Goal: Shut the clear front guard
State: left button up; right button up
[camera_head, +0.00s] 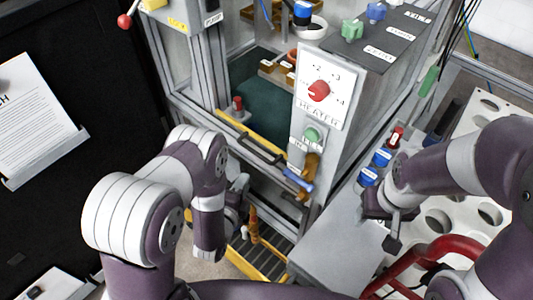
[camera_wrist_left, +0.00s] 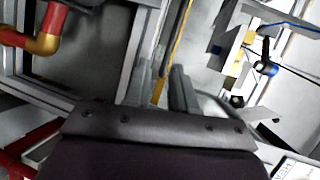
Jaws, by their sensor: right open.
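The clear front guard is hard to make out against the machine. A yellow-edged bar (camera_head: 236,124) with a black handle (camera_head: 262,153) runs across the machine's front opening and seems to belong to it. My left gripper (camera_head: 241,190) is low in front of the machine, below and left of the handle, partly hidden by my wrist. In the left wrist view its two grey fingers (camera_wrist_left: 163,88) stand apart, with a yellow strip (camera_wrist_left: 180,40) beyond them. I see nothing clearly held. My right gripper (camera_head: 391,228) is open over the grey surface on the right, away from the guard.
The heater panel (camera_head: 325,88) with a red knob stands right of the opening. Blue-capped bottles (camera_head: 375,165) and a white holed rack (camera_head: 478,212) are near my right arm. A red pipe (camera_head: 435,250) is below it. A yellow-edged grate (camera_head: 262,262) lies below the opening.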

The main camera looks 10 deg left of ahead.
aim_at(256, 154)
pick_arm(q)
jog(key=shift+m+t, duration=0.4)
jog(key=shift+m, duration=0.3)
jog(key=x, duration=0.4)
jog(key=b+x, duration=0.1)
jog(key=x, duration=0.3)
jog(key=r+b+x, duration=0.1)
jog(key=x, duration=0.3)
jog(key=shift+w+d, duration=0.1)
jog(key=shift+w, duration=0.3)
grip_shut()
jog(key=shift+r, duration=0.15)
